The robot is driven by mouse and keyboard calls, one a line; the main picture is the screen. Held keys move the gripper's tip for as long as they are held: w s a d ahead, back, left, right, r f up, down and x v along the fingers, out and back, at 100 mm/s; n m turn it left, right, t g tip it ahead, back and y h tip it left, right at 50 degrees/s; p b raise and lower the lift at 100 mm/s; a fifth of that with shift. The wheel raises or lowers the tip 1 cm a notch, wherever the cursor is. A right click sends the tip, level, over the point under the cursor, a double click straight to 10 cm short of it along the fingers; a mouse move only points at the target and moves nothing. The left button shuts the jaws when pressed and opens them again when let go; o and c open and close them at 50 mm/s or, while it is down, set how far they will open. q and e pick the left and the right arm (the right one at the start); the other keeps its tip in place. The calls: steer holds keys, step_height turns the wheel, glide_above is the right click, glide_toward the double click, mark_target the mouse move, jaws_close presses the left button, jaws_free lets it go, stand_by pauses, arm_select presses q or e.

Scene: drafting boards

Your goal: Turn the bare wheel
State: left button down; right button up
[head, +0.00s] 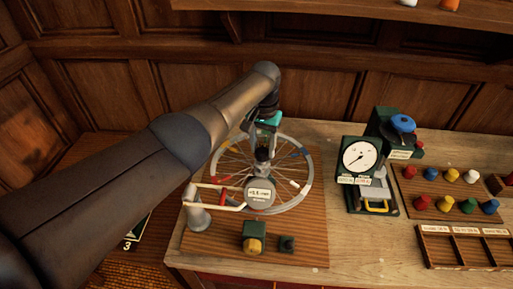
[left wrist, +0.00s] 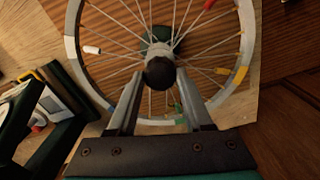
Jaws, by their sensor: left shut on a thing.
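The bare wheel (head: 308,172) lies flat on a wooden board, a grey rim with thin spokes and coloured marks in red, blue, white and yellow. It also fills the upper left wrist view (left wrist: 73,45). At its centre stands a dark round hub knob (left wrist: 159,72). My left gripper (head: 263,146) reaches down over the hub from above. In the left wrist view its two grey fingers (left wrist: 158,82) are closed on the knob from both sides. The arm hides part of the wheel's left side in the head view. My right gripper is not in view.
A round readout (head: 259,193) and a cream-handled metal bracket (head: 198,214) stand at the wheel's front left. A green block with a yellow knob (head: 253,244) is in front. Right are a dial gauge stand (head: 361,157), coloured pegs (head: 446,204) and a divided tray (head: 450,232).

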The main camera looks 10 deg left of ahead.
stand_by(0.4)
arm_select(q)
steer(key=shift+c, duration=1.5)
jaws_free()
steer(key=shift+r, duration=0.1)
steer(key=shift+r, duration=0.25)
step_height(320, 180, up, 15)
steer(key=shift+f+p, duration=0.2)
steer(key=shift+p, duration=0.25)
